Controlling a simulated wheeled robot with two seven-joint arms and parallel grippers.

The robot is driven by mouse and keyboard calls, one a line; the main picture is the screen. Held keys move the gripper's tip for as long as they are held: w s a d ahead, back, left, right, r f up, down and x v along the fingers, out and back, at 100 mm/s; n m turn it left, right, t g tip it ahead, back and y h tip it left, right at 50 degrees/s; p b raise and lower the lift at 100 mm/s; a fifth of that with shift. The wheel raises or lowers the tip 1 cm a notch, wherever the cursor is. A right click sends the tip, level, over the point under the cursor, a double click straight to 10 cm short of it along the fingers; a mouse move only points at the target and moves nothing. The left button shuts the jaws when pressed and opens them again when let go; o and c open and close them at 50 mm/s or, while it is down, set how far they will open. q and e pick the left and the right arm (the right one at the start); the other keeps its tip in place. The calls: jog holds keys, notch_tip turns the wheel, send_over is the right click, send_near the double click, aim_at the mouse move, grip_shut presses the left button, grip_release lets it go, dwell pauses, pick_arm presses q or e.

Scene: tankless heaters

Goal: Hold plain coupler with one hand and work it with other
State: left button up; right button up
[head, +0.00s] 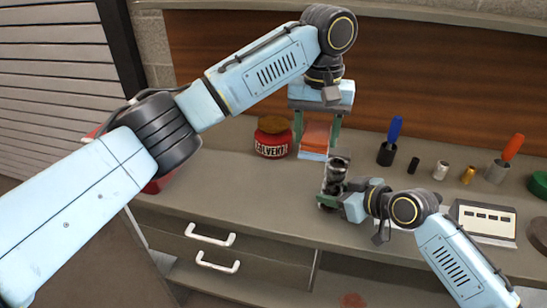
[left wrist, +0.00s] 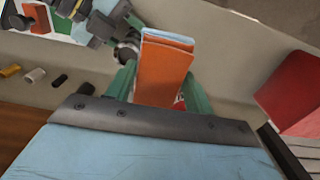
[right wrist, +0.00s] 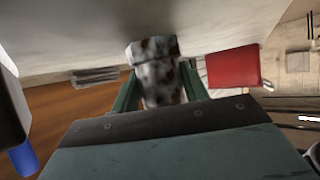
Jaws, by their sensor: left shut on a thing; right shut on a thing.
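The plain coupler seems to be the mottled grey metal cylinder (head: 336,170) in my right gripper (head: 330,196). It stands roughly upright above the bench and shows between the green fingers in the right wrist view (right wrist: 157,75). My left gripper (head: 317,138) is above it, shut on an orange block (head: 316,134) with a pale blue edge. The block points down toward the coupler and fills the fingers in the left wrist view (left wrist: 163,72). Whether block and coupler touch, I cannot tell. The coupler's lower part is partly hidden by the right fingers.
A red solvent jar (head: 273,138) stands left of the left gripper. On the right are a blue-handled tool (head: 395,130) in a dark cup, small cylinders (head: 441,170), an orange-handled tool (head: 512,147) and a white panelled card (head: 484,219). The bench front (head: 260,205) is clear.

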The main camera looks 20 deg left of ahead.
pick_arm(q)
send_near(337, 169)
jog(key=shift+f, duration=3.1)
jog(key=shift+w+f, duration=0.25)
jog(key=shift+f, duration=0.05)
jog(key=shift+w, duration=1.45)
jog(key=shift+c, duration=0.3)
jog(key=shift+s, duration=1.7)
jog(key=shift+w, duration=1.7)
jog(key=shift+s, duration=1.65)
jog(key=shift+s+r, duration=0.1)
jog(key=shift+r, duration=0.1)
notch_tip(337, 169, up, 8)
